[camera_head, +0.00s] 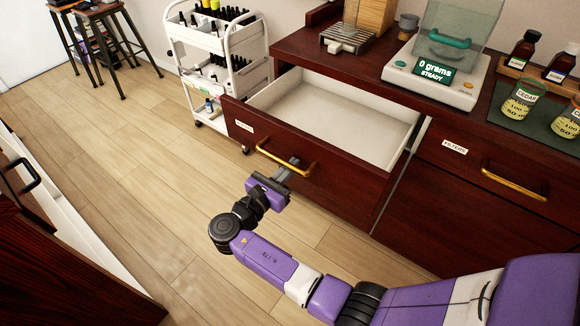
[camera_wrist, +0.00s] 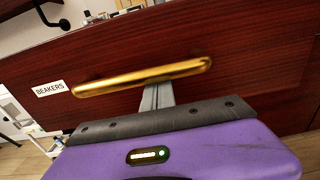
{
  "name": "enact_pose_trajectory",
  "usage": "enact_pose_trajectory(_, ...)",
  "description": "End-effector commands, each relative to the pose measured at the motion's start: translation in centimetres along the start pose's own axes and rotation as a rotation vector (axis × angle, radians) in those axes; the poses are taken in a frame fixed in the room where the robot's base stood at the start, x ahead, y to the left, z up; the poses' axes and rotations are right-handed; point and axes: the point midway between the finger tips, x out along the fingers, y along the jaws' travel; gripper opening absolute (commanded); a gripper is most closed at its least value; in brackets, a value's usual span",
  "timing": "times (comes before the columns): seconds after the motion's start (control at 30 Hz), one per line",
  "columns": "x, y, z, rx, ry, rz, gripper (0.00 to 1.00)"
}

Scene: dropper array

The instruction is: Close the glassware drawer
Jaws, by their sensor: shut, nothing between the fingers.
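The glassware drawer (camera_head: 250,128) has a dark red wood front, a white interior and a brass bar handle (camera_head: 268,154). It stands pulled out of the bench, and the part of its inside in view is empty. In the wrist view its front (camera_wrist: 260,55) carries a BEAKERS label (camera_wrist: 49,88). My gripper (camera_head: 291,164) is shut and empty, with its fingertips at the middle of the handle. In the wrist view the grey fingers (camera_wrist: 156,96) reach up to the brass bar (camera_wrist: 140,79). I cannot tell whether they touch it.
A closed FILTERS drawer (camera_head: 494,180) with a brass handle is to the right. A scale (camera_head: 440,80) reading 0 grams and labelled beakers stand on the bench. A white cart (camera_head: 215,50) with bottles stands left of the bench. Wood floor (camera_head: 130,150) left of the drawer is clear.

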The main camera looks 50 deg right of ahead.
Motion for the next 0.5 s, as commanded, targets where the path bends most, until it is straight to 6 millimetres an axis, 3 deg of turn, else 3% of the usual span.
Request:
enact_pose_trajectory(0.17,2.3,-0.1,0.2,-0.001,0.001,-0.005,0.0)
enact_pose_trajectory(0.27,4.7,-0.2,0.3,0.0,0.001,-0.007,0.0)
enact_pose_trajectory(0.5,12.5,-0.2,0.1,0.002,0.0,-0.01,0.0)
